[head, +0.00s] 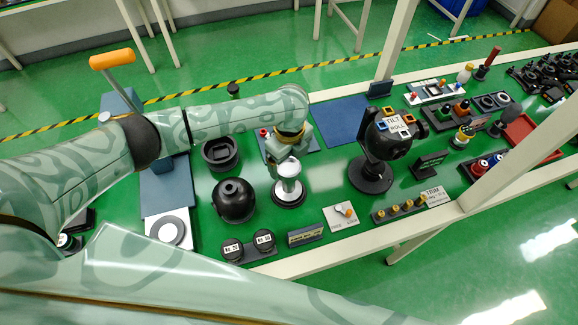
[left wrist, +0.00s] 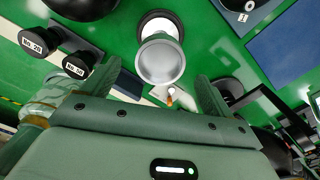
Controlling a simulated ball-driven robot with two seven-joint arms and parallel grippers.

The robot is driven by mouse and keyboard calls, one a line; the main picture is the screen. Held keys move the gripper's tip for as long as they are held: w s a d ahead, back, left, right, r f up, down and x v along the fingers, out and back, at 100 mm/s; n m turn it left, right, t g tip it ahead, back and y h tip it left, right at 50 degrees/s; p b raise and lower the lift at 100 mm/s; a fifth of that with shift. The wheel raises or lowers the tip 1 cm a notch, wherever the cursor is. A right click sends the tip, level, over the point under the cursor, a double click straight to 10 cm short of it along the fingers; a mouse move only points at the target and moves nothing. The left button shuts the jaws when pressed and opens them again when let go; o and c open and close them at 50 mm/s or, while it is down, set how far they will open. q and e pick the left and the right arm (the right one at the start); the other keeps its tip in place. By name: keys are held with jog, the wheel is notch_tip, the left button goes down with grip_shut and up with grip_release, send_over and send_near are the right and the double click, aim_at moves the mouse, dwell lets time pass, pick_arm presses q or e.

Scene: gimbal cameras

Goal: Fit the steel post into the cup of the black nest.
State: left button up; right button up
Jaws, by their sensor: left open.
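The steel post (head: 288,187) stands upright on a round black base, below my left gripper (head: 284,157). In the left wrist view the post (left wrist: 160,62) shows its round grey end between and beyond the fingertips. My left gripper (left wrist: 172,88) is open, and I see no finger contact with the post. A black block with a round recess (head: 220,153), seemingly the black nest, stands to the left of the post; the inside of its cup is hard to make out. My right gripper is not in view.
A black ball (head: 234,201) stands left of the post. Two labelled black weights (head: 248,245), a nameplate (head: 305,235) and a white switch panel (head: 341,217) line the front edge. The tilt ball on its stand (head: 371,175) is to the right. A blue mat (head: 340,119) lies behind.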

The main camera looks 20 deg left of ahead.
pick_arm(q)
notch_tip(320, 180, up, 9)
jog(key=p, duration=0.2)
jog(key=shift+f, duration=0.2)
